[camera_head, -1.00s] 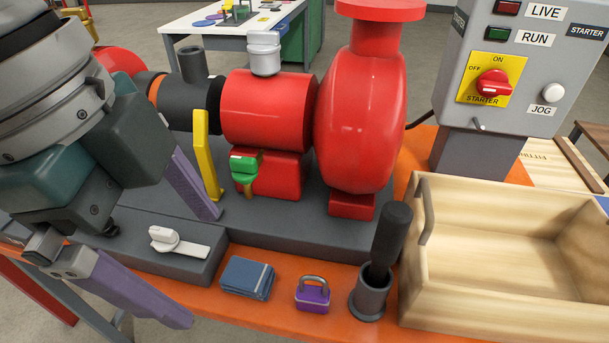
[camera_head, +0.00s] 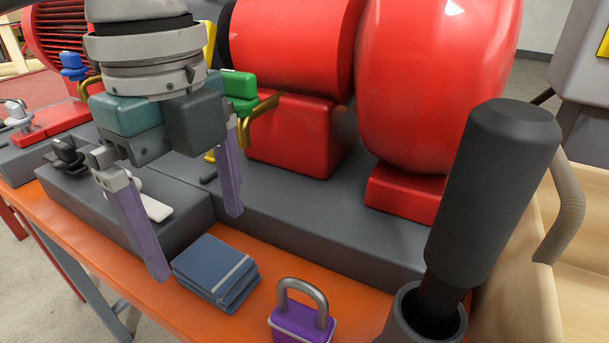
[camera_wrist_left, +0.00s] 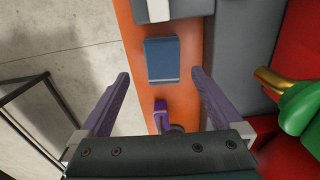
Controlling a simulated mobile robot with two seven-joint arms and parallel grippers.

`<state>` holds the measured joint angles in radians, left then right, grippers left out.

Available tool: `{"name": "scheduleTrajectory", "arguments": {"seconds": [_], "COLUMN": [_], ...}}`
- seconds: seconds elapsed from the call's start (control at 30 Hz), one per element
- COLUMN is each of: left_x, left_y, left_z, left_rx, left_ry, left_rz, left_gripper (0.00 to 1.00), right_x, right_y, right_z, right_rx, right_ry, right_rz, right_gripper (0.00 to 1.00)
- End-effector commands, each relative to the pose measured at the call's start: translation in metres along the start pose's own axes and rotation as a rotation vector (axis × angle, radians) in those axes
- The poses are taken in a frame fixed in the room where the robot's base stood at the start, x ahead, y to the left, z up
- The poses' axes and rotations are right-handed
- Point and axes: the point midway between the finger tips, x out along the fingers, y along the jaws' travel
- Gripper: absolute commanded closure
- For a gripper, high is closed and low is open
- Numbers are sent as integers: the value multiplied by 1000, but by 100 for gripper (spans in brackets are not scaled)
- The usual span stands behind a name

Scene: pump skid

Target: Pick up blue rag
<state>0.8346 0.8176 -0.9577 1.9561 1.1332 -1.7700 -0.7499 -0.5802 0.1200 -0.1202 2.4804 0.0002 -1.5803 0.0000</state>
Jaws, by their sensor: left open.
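The blue rag (camera_head: 215,272) is a folded stack with a pale stripe, lying flat on the orange bench top (camera_head: 355,302) in front of the grey skid base. My left gripper (camera_head: 195,245) is open and empty, with its purple fingers pointing down, above and just behind-left of the rag in the head view. In the left wrist view the rag (camera_wrist_left: 162,59) lies ahead, between the lines of the two open fingers (camera_wrist_left: 160,75) and not touching them. My right gripper is not in view.
A purple padlock (camera_head: 301,318) stands right of the rag. A dark-handled tool (camera_head: 492,195) stands in a grey cup (camera_head: 398,325) farther right, beside the wooden crate (camera_head: 525,305). A white-handled switch (camera_head: 155,208) and green-handled valve (camera_head: 240,85) are near the gripper.

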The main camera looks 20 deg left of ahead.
Motion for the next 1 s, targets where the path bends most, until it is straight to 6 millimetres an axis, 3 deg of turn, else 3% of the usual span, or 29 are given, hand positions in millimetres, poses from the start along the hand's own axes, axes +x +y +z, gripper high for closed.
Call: {"name": "scheduleTrajectory", "arguments": {"seconds": [0.33,0.6,1.0], "left_x": [48,52,52], "left_y": [-3,-4,-4], "left_z": [-3,-3,-3], "left_rx": [-1,1,1], "left_ry": [0,-1,-1], "left_rz": [1,-2,-2], "left_gripper": [0,0,45], "right_x": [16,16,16], "right_y": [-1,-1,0], "right_z": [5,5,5], "right_rx": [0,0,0], "right_ry": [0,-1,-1], "right_rz": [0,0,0], "right_gripper": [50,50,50]}}
